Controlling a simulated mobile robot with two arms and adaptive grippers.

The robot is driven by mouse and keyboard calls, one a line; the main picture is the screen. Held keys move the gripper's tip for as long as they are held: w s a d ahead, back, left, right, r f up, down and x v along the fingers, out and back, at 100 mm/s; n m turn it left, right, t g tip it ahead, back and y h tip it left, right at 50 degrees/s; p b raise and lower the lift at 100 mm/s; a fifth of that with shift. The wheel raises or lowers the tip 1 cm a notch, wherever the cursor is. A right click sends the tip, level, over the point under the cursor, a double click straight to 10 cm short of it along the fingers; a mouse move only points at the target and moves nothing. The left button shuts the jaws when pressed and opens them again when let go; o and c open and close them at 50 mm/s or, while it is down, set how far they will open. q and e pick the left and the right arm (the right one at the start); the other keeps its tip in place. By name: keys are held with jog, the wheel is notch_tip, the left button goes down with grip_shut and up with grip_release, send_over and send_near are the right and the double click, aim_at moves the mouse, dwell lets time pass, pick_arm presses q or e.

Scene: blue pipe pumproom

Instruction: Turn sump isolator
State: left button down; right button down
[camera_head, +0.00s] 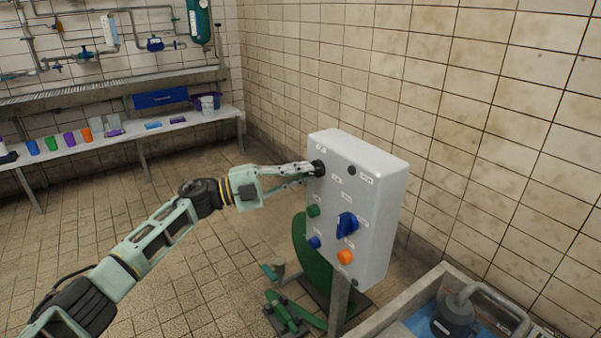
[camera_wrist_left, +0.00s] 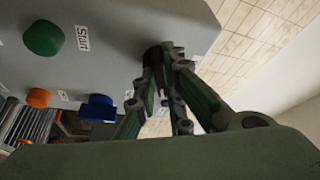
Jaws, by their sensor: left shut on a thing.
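A grey control box (camera_head: 350,190) stands on a post, with several knobs and buttons on its front. My left gripper (camera_head: 311,170) reaches in from the left and is shut on a black knob (camera_head: 319,167) at the box's upper left. In the left wrist view, the fingers (camera_wrist_left: 166,62) close around the black knob (camera_wrist_left: 151,55), which they partly hide. A blue rotary switch (camera_head: 347,225) sits lower on the box. Which control is the sump isolator I cannot tell, as the labels are too small to read. My right gripper is not in view.
A green button (camera_head: 313,211), a small blue button (camera_head: 314,242) and an orange button (camera_head: 345,257) are below the knob. A green pump (camera_head: 285,311) stands below the box. A basin (camera_head: 408,318) is at lower right. Open tiled floor (camera_head: 200,280) lies left.

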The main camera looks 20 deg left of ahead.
pick_arm(q)
jog(key=m+g+y+p, duration=0.1)
jog(key=m, duration=0.3)
jog(key=shift+r, duration=0.15)
jog(key=shift+m, duration=0.3)
dwell(0.3)
jog(key=c, duration=1.8)
grip_release()
jog(key=shift+c, duration=0.2)
jog(key=shift+a, duration=0.1)
jog(key=v, duration=1.2)
jog(key=shift+r, duration=0.15)
